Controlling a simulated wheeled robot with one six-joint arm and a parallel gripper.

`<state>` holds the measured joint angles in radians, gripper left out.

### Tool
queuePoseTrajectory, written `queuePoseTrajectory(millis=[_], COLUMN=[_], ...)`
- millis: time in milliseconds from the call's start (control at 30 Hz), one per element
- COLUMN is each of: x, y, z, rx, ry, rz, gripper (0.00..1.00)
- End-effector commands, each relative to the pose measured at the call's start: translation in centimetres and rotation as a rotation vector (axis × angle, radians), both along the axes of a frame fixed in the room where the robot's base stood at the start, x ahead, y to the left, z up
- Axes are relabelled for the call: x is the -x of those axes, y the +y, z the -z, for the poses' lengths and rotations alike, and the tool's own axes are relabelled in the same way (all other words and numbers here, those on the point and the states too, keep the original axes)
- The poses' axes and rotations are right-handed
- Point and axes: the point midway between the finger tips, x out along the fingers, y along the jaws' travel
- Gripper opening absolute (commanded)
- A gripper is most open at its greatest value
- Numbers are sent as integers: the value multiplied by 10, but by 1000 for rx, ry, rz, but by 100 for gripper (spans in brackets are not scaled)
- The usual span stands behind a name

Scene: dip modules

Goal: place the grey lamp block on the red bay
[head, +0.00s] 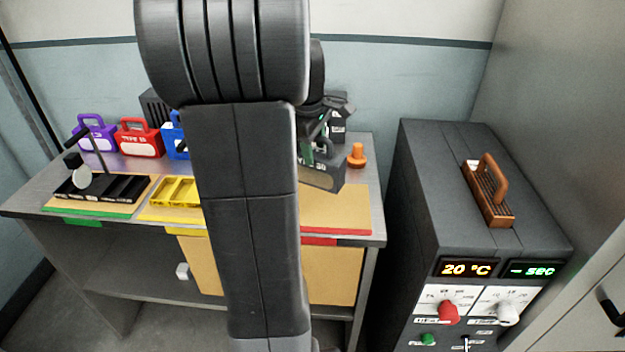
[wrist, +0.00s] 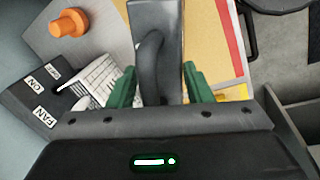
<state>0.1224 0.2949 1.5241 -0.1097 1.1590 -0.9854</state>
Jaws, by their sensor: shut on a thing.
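My gripper (head: 318,148) is shut on the handle of a grey block (head: 322,176), at the back of the red bay in the head view. In the wrist view the green fingers of my gripper (wrist: 160,84) are on both sides of the block's dark curved handle, and the grey block (wrist: 144,14) extends beyond. The red bay is a tan mat with a red edge (head: 345,215); it also shows beside the block in the wrist view (wrist: 204,32). Whether the block touches the mat I cannot tell. My arm hides the middle of the table.
An orange knob (head: 357,156) and a dark fan switch box (wrist: 38,98) stand near the block. Yellow (head: 172,192) and black (head: 110,188) trays lie left. Purple (head: 95,133), red (head: 138,138) and blue cases stand behind. A dark cabinet (head: 425,190) is right.

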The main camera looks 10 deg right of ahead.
Motion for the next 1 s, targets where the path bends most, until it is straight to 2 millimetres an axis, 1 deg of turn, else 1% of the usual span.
queuePoseTrajectory(millis=[33,100,333,533,900,933,1000], x=[0,0,0,0,0,0,0], y=[0,0,0,0,0,0,0], z=[11,23,41,69,74,74,74], rx=[0,0,1,1,1,1,0], ry=[4,3,0,2,-2,-1,0], rz=[0,0,1,0,0,0,1], gripper=[6,6,6,6,6,50,63])
